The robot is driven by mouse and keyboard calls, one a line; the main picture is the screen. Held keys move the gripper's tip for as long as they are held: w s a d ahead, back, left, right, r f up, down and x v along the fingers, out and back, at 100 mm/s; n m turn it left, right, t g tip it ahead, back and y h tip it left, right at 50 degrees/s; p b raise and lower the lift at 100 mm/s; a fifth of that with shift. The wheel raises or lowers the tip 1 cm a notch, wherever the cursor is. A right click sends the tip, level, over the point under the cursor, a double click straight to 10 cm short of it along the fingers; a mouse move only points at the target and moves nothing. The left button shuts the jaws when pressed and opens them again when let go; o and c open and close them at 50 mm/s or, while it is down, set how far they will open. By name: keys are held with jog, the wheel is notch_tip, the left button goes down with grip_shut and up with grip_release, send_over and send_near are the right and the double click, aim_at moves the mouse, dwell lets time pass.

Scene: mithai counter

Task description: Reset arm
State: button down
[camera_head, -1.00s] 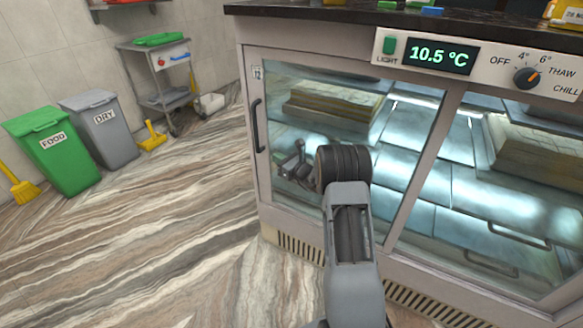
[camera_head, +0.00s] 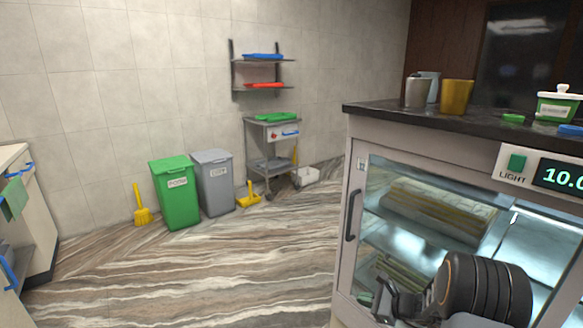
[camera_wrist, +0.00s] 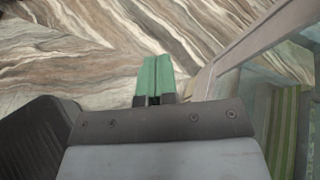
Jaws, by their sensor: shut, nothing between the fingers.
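My gripper (camera_wrist: 154,78) shows in the wrist view with its green fingertips pressed together and nothing between them. Below it in that view is bare striped floor, with the cabinet edge close on the right. In the head view my gripper (camera_head: 373,300) is at the bottom, in front of the glass of the display cabinet (camera_head: 347,185). My dark wrist joint hides part of the cabinet's lower glass. I cannot tell how far the gripper is from the glass.
The cabinet's door handle (camera_head: 351,215) stands out near my gripper. Cups and a lidded pot (camera_head: 558,104) are on the dark countertop (camera_head: 440,120). A green bin (camera_head: 178,200), a grey bin (camera_head: 214,185) and a trolley (camera_head: 270,165) stand by the wall. The floor between is clear.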

jog(key=s+a+r+n+g+h+p, duration=0.3)
jog(key=s+r+n+g+p, duration=0.1)
jog(key=s+r+n, duration=0.35)
jog(key=s+a+r+n+g+h+p, duration=0.2)
jog(key=s+r+n+g+p, duration=0.2)
jog(key=s+r+n, duration=0.3)
jog(key=s+r+n+t+h+p, duration=0.1)
jog(key=s+r+n+p, duration=0.3)
jog(key=r, duration=0.6)
jog(key=s+a+r+n+t+h+p, duration=0.1)
jog(key=s+r+n+t+h+p, duration=0.1)
jog(key=r+p, duration=0.5)
notch_tip(320, 180, up, 4)
jog(key=shift+s+a+f+n+h, duration=0.1)
jog(key=shift+s+a+n+h, duration=0.2)
jog(key=shift+s+n+h, duration=0.8)
jog(key=shift+w+d+m, duration=0.1)
jog(key=shift+m, duration=0.25)
